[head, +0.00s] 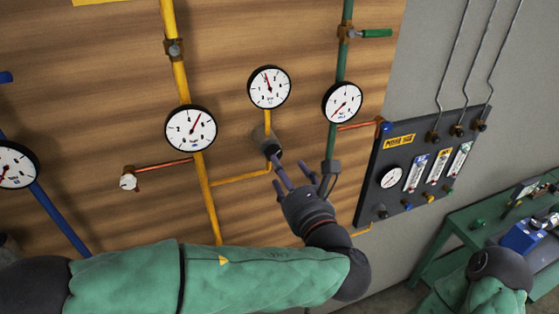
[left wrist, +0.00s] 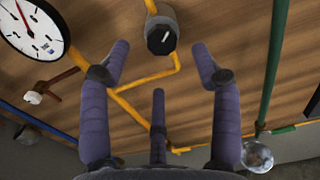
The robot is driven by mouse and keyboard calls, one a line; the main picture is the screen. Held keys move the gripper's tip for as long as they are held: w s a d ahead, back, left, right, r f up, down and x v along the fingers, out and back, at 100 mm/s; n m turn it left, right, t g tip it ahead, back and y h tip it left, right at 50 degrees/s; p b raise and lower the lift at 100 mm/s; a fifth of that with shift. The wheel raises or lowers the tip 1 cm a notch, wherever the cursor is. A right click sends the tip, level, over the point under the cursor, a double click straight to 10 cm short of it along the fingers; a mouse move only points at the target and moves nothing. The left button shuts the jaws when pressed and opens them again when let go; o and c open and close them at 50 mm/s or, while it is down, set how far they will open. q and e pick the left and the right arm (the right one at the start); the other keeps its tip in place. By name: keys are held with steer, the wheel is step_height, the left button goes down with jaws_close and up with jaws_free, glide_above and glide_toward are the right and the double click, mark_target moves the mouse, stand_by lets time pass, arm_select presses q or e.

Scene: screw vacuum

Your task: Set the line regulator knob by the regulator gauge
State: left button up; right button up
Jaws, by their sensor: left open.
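The line regulator (head: 260,135) sits on the yellow branch pipe on the wooden wall. Its dark round knob (head: 271,151) faces me and shows in the left wrist view (left wrist: 162,38) with a white mark tilted to the right. The regulator gauge (head: 269,87), white and round, is above it on the same branch; its red needle points up and slightly left. My left gripper (head: 298,175) is open just below and right of the knob. In the left wrist view its purple fingers (left wrist: 161,65) are spread and empty, with the knob beyond them. My right gripper is out of view.
A second gauge (head: 190,128) is on the yellow main pipe, and a third gauge (head: 342,102) is by the green pipe (head: 339,75). A dark panel (head: 375,165) and a green bench (head: 450,232) stand to the right. A white-handled valve (head: 128,181) is at left.

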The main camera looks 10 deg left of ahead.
mark_target(273, 153)
arm_select(q)
steer(key=shift+v, duration=2.75)
steer(key=w+a+n+b, duration=0.7)
steer(key=w+n+b, duration=0.3)
steer(key=b, duration=0.3)
steer(key=shift+w+f, duration=0.3)
steer(key=shift+w, duration=0.05)
steer(key=shift+a, duration=0.15)
steer(key=c, duration=1.1)
